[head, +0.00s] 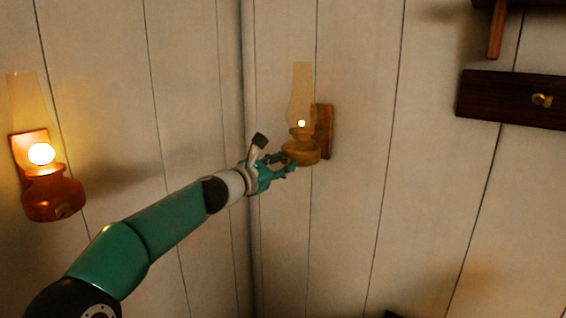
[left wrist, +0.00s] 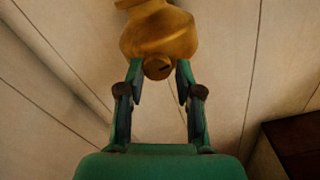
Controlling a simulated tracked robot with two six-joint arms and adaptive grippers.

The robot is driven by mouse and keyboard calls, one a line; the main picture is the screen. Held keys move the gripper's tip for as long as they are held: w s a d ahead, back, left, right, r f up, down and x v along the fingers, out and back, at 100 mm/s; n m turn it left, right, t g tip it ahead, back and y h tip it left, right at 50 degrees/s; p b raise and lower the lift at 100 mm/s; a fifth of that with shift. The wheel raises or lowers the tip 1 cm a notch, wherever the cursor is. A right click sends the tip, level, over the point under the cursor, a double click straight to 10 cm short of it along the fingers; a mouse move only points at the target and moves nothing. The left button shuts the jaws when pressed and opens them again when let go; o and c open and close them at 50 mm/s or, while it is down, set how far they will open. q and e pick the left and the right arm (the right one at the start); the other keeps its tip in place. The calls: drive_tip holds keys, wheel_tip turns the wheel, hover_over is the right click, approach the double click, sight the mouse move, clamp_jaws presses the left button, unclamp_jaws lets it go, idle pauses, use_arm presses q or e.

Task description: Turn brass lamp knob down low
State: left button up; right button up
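The brass lamp (head: 302,148) hangs on a wooden wall bracket in the head view, with a tall glass chimney and a small, dim flame. Its rounded brass body (left wrist: 160,34) fills the top of the left wrist view. The round brass knob (left wrist: 158,68) with a dark slanted mark faces my wrist camera. My left gripper (head: 290,163) reaches the lamp from the left. In the wrist view its fingertips (left wrist: 160,72) stand apart on either side of the knob, very close to it; I see no clear grip. My right gripper is not in view.
A copper-red lamp (head: 54,196) with a large bright flame hangs on the left wall. A dark wooden drawer or box with a brass knob (head: 541,100) is at the right. A wall corner runs beside my gripper.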

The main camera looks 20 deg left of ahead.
use_arm(q)
drive_tip(key=shift+o, duration=1.3)
drive_tip(key=shift+r, duration=0.15)
drive_tip(key=shift+r, duration=0.1)
drive_tip(key=shift+s+a, duration=0.1)
drive_tip(key=shift+s, duration=0.1)
drive_tip(key=v, duration=1.1)
drive_tip(key=shift+s, duration=0.2)
drive_tip(key=shift+f, duration=0.25)
